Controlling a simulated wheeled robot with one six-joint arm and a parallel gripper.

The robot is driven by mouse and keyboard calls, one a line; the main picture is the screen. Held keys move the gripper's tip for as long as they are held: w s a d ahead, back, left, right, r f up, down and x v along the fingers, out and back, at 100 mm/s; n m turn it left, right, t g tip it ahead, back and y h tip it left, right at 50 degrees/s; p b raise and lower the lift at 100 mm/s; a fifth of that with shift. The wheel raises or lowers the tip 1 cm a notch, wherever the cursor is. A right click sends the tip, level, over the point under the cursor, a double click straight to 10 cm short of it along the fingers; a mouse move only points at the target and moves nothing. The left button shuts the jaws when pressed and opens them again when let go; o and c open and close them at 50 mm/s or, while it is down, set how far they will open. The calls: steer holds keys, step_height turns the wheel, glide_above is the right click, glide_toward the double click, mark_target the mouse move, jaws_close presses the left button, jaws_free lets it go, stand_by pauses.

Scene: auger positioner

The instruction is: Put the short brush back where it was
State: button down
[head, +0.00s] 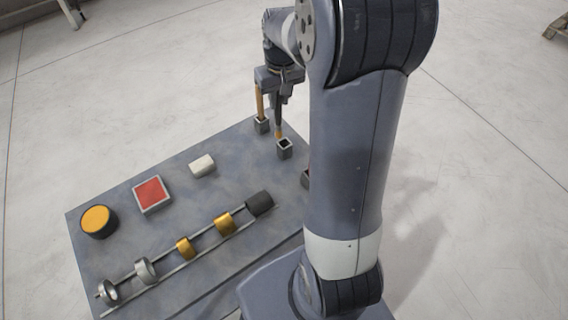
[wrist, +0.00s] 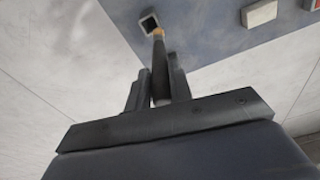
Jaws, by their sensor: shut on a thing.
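My gripper (head: 277,100) is shut on a dark brush with an orange tip (head: 278,122), taken to be the short brush. It points down, with its tip close to the open top of a small dark square holder (head: 284,149). In the wrist view the brush (wrist: 160,70) stands between the fingers (wrist: 158,90). Its tip overlaps the edge of the holder (wrist: 148,22), beside the dark opening. I cannot tell whether they touch. A second brush with an orange-brown handle (head: 260,102) stands upright in another holder (head: 262,127), left of the held one.
The grey table (head: 130,190) carries a white block (head: 202,165), a red-topped square tray (head: 152,194) and an orange-topped round can (head: 98,220). A two-rail rack (head: 200,247) with several rollers lies along the front. My arm hides the table's right part.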

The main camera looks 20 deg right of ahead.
step_height(320, 180, down, 9)
steer(key=d+b, duration=0.1)
steer(key=shift+s+d, duration=0.25)
steer(key=shift+s, duration=0.05)
stand_by(0.4)
steer(key=shift+f, duration=0.15)
steer(key=c, duration=1.3)
jaws_free()
steer(key=shift+o, duration=0.2)
step_height(320, 180, up, 12)
steer(key=s, duration=0.1)
steer(key=shift+s+r, duration=0.25)
